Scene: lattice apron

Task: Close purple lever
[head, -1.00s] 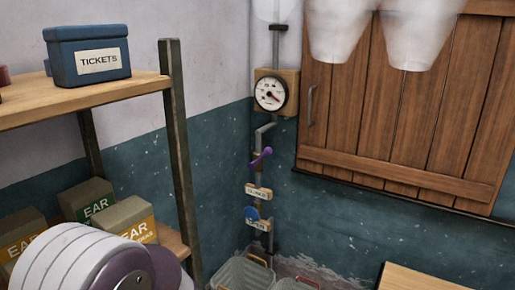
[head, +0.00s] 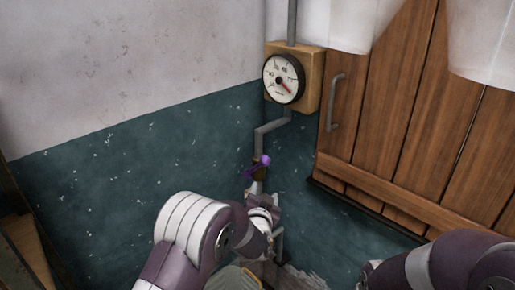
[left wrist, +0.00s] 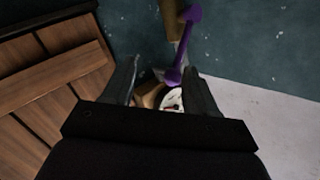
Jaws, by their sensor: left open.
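The purple lever (head: 262,163) is on a brass-coloured valve on the wall pipe, below the gauge. In the head view it tilts up to the right. My left gripper (head: 257,190) is just below the lever and hides the lower pipe and the tags seen earlier. In the left wrist view the purple lever (left wrist: 182,48) has a knob at its far end, and its near end reaches between the open fingers of the left gripper (left wrist: 162,66), closer to the right finger. I cannot tell whether they touch. My right arm shows at lower right, its gripper out of frame.
A round gauge (head: 284,79) on a wooden block sits above the lever on the grey pipe (head: 270,128). A wooden shutter (head: 392,120) with a metal handle is close on the right. White hanging shades are at top right. The teal wall on the left is bare.

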